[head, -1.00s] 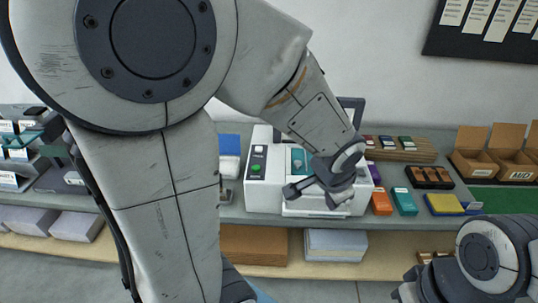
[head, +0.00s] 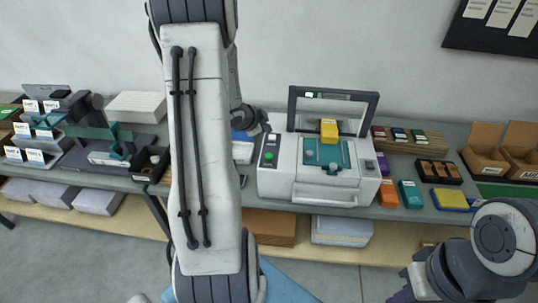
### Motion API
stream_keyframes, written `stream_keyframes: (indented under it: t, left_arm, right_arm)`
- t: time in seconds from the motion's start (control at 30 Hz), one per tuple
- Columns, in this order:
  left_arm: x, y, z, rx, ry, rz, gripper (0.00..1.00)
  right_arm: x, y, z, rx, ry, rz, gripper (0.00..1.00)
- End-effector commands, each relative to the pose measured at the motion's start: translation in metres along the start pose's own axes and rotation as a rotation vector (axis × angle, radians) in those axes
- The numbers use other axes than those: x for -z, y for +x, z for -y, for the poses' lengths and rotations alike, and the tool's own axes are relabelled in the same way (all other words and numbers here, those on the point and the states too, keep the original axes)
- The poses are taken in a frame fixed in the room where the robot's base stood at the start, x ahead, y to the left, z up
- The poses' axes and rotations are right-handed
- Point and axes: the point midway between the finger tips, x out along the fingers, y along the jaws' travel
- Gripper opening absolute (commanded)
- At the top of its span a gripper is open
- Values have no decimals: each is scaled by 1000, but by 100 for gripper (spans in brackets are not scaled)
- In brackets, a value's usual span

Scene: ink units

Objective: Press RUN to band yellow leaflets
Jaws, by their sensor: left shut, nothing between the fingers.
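The white machine (head: 283,186) stands on the counter, right of centre. Its dark control panel on the left side has a green button (head: 268,155), with small marks above it too small to read. A yellow block (head: 329,129) with a pale label sits upright at the back of the teal slot (head: 325,155) in the machine's top. My left gripper (head: 254,121) is shut and empty, behind and left of the machine's panel, partly hidden by my own arm. It is apart from the green button. My right gripper cannot be made out; only right arm links show at the lower right.
A dark frame (head: 290,102) with a lit green indicator rises over the machine. Orange (head: 387,194) and teal (head: 410,194) boxes and a yellow pad (head: 450,200) stand to its right. Cardboard boxes (head: 485,165) are farther right. Grey equipment fills the counter's left.

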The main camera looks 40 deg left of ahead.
Motion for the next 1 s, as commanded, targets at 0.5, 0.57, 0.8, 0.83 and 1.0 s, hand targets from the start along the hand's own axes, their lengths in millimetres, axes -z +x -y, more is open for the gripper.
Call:
stream_keyframes:
  t: [0.5,0.57,0.8,0.83,1.0]
  left_arm:
    - [-20,28,-21,-1,-1,1,0]
    - [-25,35,-26,0,-1,1,0]
    - [-41,56,-41,-1,-1,1,0]
    - [-42,58,-43,-1,-1,1,0]
    - [-45,62,-46,0,-1,1,0]
  right_arm:
    - [-2,40,-3,0,6,0,0]
    - [-3,49,-4,0,6,0,0]
    - [-4,79,-6,0,6,0,0]
    - [-4,81,-6,0,6,0,0]
    - [-4,85,-6,0,5,0,0]
